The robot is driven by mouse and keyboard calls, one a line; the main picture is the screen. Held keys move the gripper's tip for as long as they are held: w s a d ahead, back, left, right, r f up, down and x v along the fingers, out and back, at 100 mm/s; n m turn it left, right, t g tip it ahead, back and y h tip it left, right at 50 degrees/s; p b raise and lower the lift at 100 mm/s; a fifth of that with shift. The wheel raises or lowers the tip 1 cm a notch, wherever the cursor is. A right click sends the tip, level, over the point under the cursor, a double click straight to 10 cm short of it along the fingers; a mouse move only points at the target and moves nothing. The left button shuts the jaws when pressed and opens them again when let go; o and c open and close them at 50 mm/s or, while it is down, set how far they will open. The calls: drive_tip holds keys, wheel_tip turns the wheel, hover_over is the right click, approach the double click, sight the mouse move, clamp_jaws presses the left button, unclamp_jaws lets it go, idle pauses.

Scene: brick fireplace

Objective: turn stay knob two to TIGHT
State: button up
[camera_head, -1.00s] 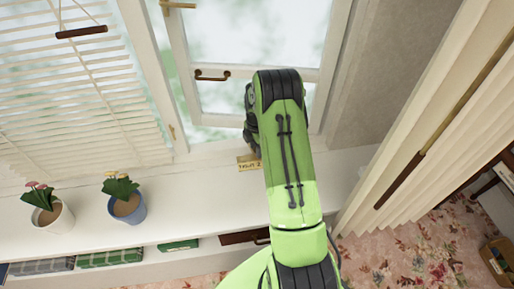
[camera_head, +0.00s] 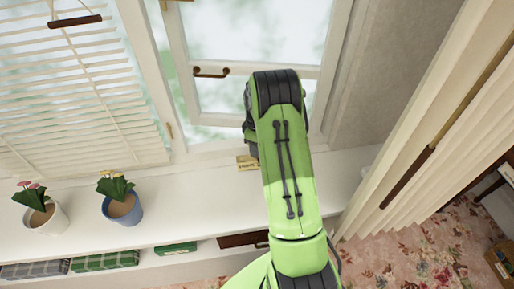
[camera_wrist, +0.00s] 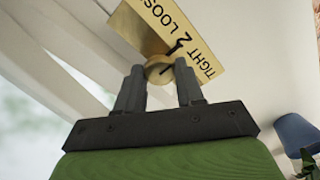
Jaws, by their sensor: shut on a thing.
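The stay knob (camera_wrist: 160,71) is a small round brass knob in the wrist view, with a dark mark across its face. A brass plate (camera_wrist: 150,25) beside it reads LOOSE, 2 and TIGHT. A dark pointer near the 2 reaches toward the knob. My gripper (camera_wrist: 159,78) is shut on the knob, one dark finger on each side. In the head view the label plate (camera_head: 247,163) shows small on the sill, left of my green arm. My arm hides the knob and my fingers there.
A window with a brown handle (camera_head: 211,73) stands behind the sill. A blue flowerpot (camera_head: 124,210) and a white flowerpot (camera_head: 48,218) stand on the left of the sill. A pleated curtain (camera_head: 425,110) hangs at right. Blinds (camera_head: 75,90) cover the left window.

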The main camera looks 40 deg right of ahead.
drive_tip(key=m, duration=0.5)
drive_tip(key=shift+m+b, duration=0.3)
drive_tip(key=shift+b, duration=0.1)
drive_tip(key=m, duration=0.5)
drive_tip(key=shift+m+b, duration=0.3)
drive_tip(key=shift+m, duration=0.1)
drive_tip(key=o, duration=1)
drive_tip(key=shift+o, duration=0.2)
drive_tip(key=shift+r, duration=0.1)
wheel_tip(320, 180, up, 16)
drive_tip(key=p, duration=0.2)
drive_tip(key=shift+f, duration=0.2)
